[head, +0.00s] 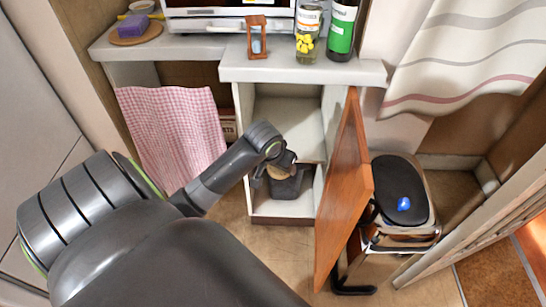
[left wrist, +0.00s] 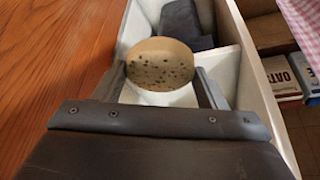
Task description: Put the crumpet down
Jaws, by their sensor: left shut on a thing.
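The crumpet (left wrist: 160,64) is a round, pale tan disc with dark pits on its face. My left gripper (left wrist: 160,80) is shut on it, with one finger at each side. In the head view my left gripper (head: 275,177) reaches into the open cabinet (head: 287,122), in its lower part. Only a small tan part of the crumpet (head: 279,173) shows there. A dark grey item (left wrist: 187,22) lies in the cabinet just beyond the crumpet. I cannot tell whether the crumpet touches it or the cabinet floor. My right gripper is not in view.
The orange wooden door (head: 343,195) stands open at the cabinet's right. A bin with a black lid (head: 402,190) stands beyond it. A checked cloth (head: 174,132) hangs at left. The counter (head: 300,70) above holds an hourglass (head: 257,38), a jar (head: 308,32) and a green-labelled bottle (head: 341,30).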

